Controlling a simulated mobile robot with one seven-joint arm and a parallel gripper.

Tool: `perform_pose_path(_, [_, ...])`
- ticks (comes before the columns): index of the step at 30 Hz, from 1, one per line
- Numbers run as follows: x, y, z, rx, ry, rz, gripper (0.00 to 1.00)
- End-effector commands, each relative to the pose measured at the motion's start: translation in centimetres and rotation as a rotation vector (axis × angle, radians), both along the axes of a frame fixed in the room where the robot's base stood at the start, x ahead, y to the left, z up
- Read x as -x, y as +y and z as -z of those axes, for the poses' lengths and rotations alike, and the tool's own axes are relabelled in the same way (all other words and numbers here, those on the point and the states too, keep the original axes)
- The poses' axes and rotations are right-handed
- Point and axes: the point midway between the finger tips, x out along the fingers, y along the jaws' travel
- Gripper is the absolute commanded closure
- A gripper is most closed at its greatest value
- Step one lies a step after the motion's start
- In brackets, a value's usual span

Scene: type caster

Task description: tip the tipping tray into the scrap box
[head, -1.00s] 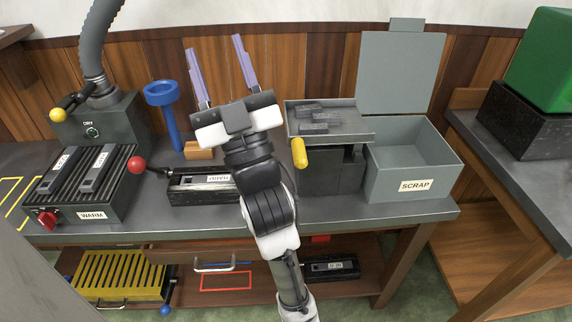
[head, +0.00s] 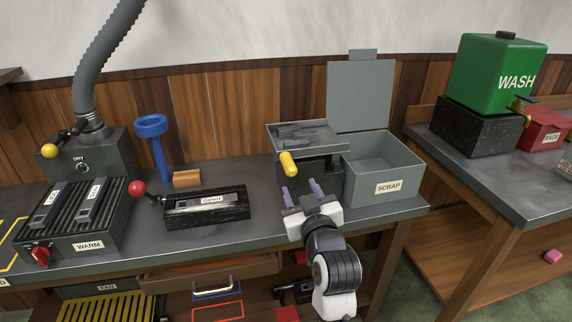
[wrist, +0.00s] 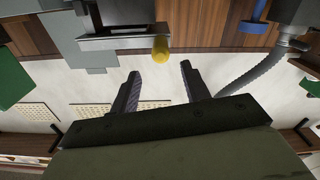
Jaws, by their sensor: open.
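The grey tipping tray (head: 318,136) sits on a dark stand left of the scrap box and holds several dark pieces. Its yellow handle (head: 288,163) sticks out at the front left. The grey scrap box (head: 384,172) stands to the right with its lid raised; its inside looks empty from here. My gripper (head: 302,188) is open and empty, just below and in front of the yellow handle, apart from it. In the wrist view, my gripper (wrist: 159,82) has both fingers spread, with the yellow handle (wrist: 161,49) beyond the tips and between their lines.
A black box with a red-knobbed lever (head: 206,207) lies left of my gripper. A blue funnel stand (head: 152,127) and a wooden block (head: 187,179) stand behind it. The warm and dry units (head: 89,245) fill the left. A second bench (head: 520,185) stands at right.

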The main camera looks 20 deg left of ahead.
Motion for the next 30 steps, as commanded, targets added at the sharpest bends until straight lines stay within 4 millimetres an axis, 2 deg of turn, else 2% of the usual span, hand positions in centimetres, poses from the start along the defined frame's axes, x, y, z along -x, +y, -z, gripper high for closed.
perform_pose_path(9, [-5.6,4.0,-0.4,0.002,0.0,-0.002,0.54])
perform_pose_path(15, [-8.4,5.8,-0.3,0.0,-0.001,-0.001,0.54])
perform_pose_path(21, [-9.6,6.6,-0.1,-0.001,-0.001,-0.001,0.54])
perform_pose_path(30, [-9.8,6.7,0.0,-0.001,-0.002,0.0,0.54])
